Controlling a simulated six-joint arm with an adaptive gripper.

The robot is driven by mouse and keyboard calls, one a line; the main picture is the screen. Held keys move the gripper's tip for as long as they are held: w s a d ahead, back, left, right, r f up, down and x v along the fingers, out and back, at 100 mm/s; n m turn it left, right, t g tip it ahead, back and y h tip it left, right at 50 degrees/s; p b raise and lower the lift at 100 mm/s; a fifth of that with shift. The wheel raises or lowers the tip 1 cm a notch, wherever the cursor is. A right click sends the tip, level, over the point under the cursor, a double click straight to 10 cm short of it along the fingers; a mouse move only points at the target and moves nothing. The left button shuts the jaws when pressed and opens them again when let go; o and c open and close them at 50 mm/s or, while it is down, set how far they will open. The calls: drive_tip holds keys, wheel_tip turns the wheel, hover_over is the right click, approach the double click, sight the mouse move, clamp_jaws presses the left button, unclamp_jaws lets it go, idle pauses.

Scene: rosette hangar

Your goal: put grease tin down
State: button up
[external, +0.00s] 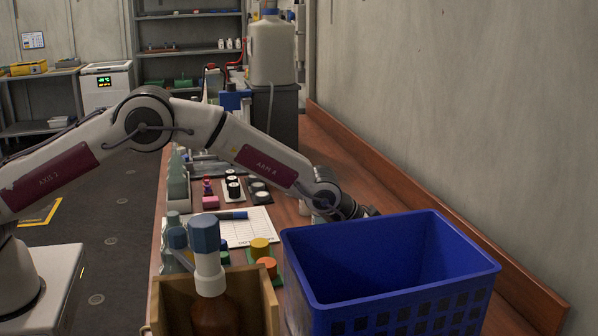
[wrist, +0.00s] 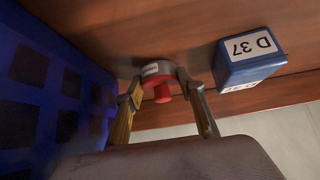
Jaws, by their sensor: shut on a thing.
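In the wrist view my gripper (wrist: 160,82) is shut on the grease tin (wrist: 158,69), a small round grey tin with a pale label and a red part facing the camera. One finger is on each side of it. The tin is close to the brown wooden bench top; I cannot tell whether it touches. In the external view my wrist reaches down behind the blue crate (external: 390,285), which hides the fingers and the tin.
A blue block marked D 37 (wrist: 246,60) stands just right of the tin in the wrist view. The crate's wall is close on the left. A wooden box (external: 268,305) with a blue-capped bottle (external: 205,245) stands left of the crate. A wall bounds the bench at right.

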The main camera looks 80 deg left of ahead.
drive_tip(key=shift+f, duration=0.15)
drive_tip(key=o, duration=1.3)
drive_tip(key=shift+c, duration=0.2)
drive_tip(key=shift+s+r, duration=0.2)
drive_tip(key=shift+r, duration=0.3)
drive_tip(key=v, duration=1.1)
drive_tip(key=shift+s, duration=0.15)
